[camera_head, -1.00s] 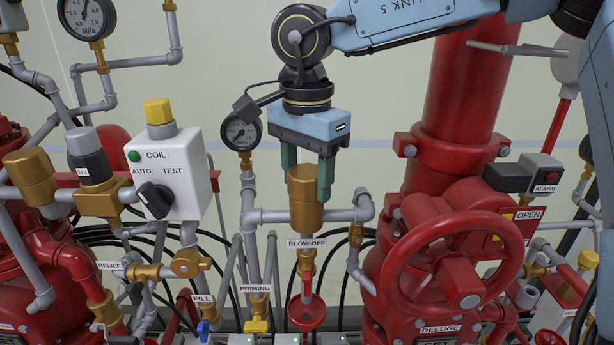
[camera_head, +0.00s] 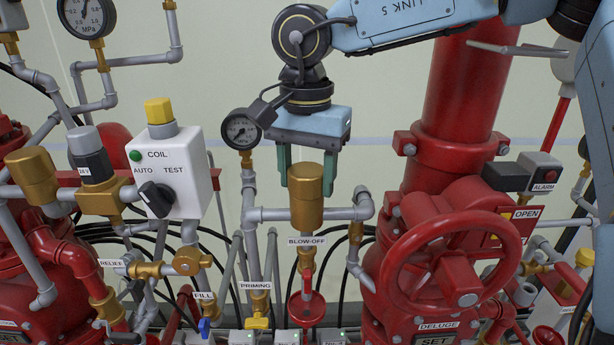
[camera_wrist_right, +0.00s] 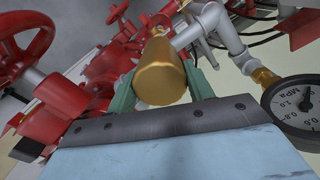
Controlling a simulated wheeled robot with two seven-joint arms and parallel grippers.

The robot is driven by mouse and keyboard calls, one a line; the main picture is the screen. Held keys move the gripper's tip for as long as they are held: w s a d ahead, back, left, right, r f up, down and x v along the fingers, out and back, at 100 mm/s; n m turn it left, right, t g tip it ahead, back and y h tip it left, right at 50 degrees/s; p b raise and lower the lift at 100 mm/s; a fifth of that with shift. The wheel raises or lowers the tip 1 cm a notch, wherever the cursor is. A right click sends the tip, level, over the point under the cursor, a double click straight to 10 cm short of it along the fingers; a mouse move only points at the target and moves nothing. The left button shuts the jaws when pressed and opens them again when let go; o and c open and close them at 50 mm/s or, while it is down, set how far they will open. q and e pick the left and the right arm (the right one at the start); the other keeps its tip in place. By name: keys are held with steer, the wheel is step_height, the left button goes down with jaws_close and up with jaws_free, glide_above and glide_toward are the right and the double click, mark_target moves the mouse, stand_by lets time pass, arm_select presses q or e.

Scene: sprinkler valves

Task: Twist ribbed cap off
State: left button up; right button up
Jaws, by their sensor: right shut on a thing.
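The brass cap (camera_head: 306,188) sits upright on the grey pipe fitting above the BLOW-OFF label (camera_head: 306,241). Its ribs are too fine to make out. My right gripper (camera_head: 306,177) reaches down from above, shut on this cap with one green finger on each side. In the right wrist view the cap (camera_wrist_right: 161,72) lies between the two fingers. My left gripper is not in view.
A pressure gauge (camera_head: 241,130) stands close to the left of my gripper. A COIL box (camera_head: 172,172) is further left. A red handwheel (camera_head: 458,255) and a thick red pipe (camera_head: 465,90) stand at the right. A red valve handle (camera_head: 306,309) hangs below.

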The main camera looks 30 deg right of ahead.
steer(key=n, duration=0.3)
steer(key=shift+f, duration=0.1)
steer(key=shift+p, duration=0.3)
steer(key=shift+n, duration=1)
steer(key=shift+r+p, duration=1.8)
steer(key=shift+r, duration=0.8)
